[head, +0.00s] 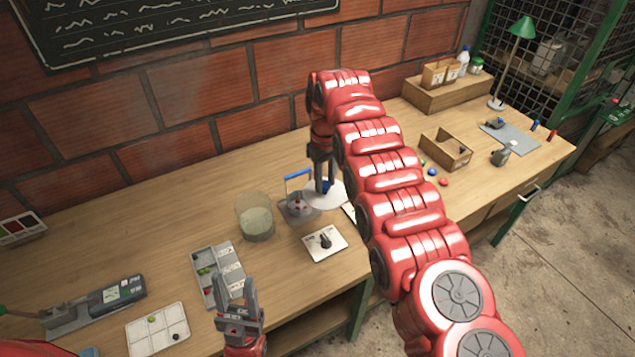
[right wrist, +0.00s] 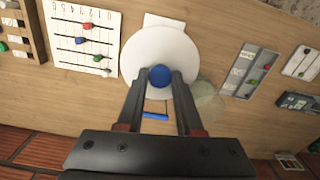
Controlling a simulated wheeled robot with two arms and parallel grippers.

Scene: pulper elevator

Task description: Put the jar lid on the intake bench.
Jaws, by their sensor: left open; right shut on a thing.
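The jar lid (head: 322,198) is a white disc with a blue knob. It also shows in the right wrist view (right wrist: 150,50), with its knob (right wrist: 160,76) between the fingers. My right gripper (head: 325,182) points down and is shut on the knob. The lid is over or just at the wooden bench (head: 180,185); I cannot tell whether it touches. A clear glass jar (head: 256,222) stands left of the lid. My left gripper (head: 240,302) is open and empty near the bench's front edge.
A small device with a blue handle (head: 298,176) stands beside the lid. A white card with a dark knob (head: 324,243) and a grey compartment tray (head: 217,276) lie in front. A wooden box (head: 446,150) and a green lamp (head: 521,30) are at right.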

